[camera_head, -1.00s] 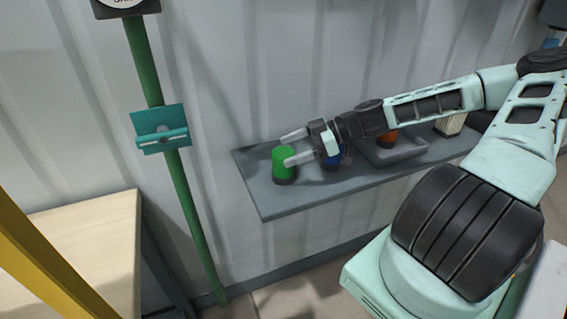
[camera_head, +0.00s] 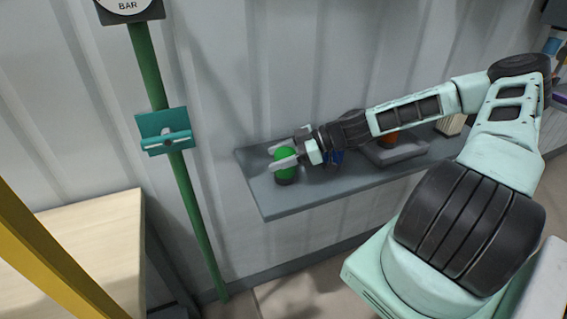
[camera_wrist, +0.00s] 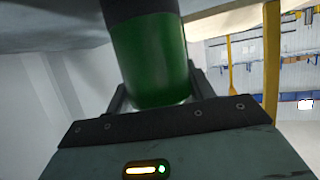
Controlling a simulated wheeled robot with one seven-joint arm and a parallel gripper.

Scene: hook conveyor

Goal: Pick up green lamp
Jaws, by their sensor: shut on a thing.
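The green lamp (camera_head: 286,174) is a small green cylinder with a dark base, upright at the left part of the grey wall shelf (camera_head: 330,191). My gripper (camera_head: 279,159) comes from the right and is shut on the lamp, with a finger on either side. In the wrist view the green lamp (camera_wrist: 150,58) fills the space between the fingers, its dark base toward the top edge. I cannot tell whether its base still touches the shelf.
A blue object (camera_head: 337,158) stands on the shelf just behind my gripper. Farther right are a grey tray (camera_head: 396,153) with an orange object (camera_head: 388,139) and a pale block (camera_head: 449,124). A green pole (camera_head: 183,190) with a teal bracket (camera_head: 164,131) stands left of the shelf.

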